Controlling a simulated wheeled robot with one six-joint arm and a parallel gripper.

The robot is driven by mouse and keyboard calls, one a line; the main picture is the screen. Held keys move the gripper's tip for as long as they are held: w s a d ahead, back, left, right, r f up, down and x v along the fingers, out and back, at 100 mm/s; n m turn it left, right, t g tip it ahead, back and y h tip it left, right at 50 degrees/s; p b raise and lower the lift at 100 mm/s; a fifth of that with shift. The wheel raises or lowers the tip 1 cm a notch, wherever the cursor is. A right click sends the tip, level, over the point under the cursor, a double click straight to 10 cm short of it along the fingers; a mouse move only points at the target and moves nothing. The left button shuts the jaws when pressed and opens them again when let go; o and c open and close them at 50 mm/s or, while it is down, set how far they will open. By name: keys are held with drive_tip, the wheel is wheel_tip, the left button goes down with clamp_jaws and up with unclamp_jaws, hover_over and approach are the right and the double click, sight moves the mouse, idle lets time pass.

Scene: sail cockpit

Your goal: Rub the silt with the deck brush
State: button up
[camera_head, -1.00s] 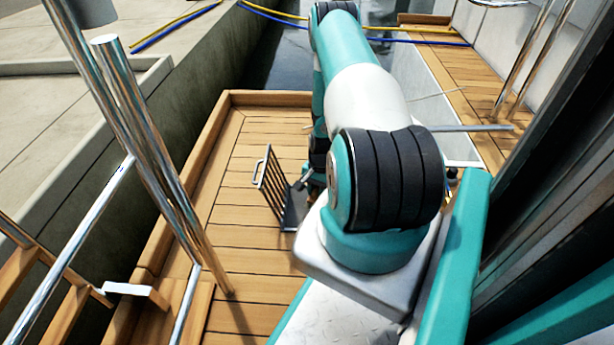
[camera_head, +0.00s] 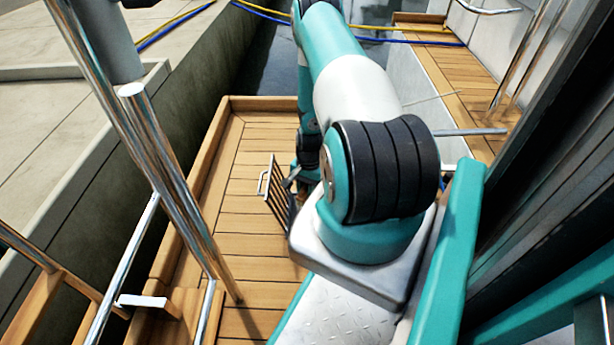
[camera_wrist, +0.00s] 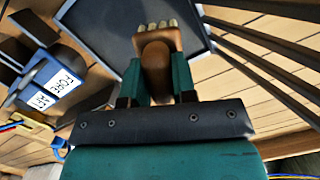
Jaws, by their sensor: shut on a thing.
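The deck brush (camera_wrist: 158,42) has a brown wooden body with pale bristles at its far end. In the wrist view my gripper (camera_wrist: 158,74) is shut on the brush, one teal finger on each side. The bristle end overlaps a dark flat panel (camera_wrist: 105,28) with a grey rim; I cannot tell whether they touch. I cannot make out any silt for certain. In the head view my arm hides the brush and most of the gripper.
A dark slatted rack (camera_head: 278,190) with a light handle stands on the plank deck (camera_head: 245,225); its bars (camera_wrist: 265,50) show in the wrist view. A blue-and-white lettered block (camera_wrist: 50,88) lies left of the brush. Steel rails (camera_head: 165,165) stand at left.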

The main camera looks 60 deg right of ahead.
drive_tip(key=shift+r+p, duration=0.75)
drive_tip(key=shift+r, duration=0.45)
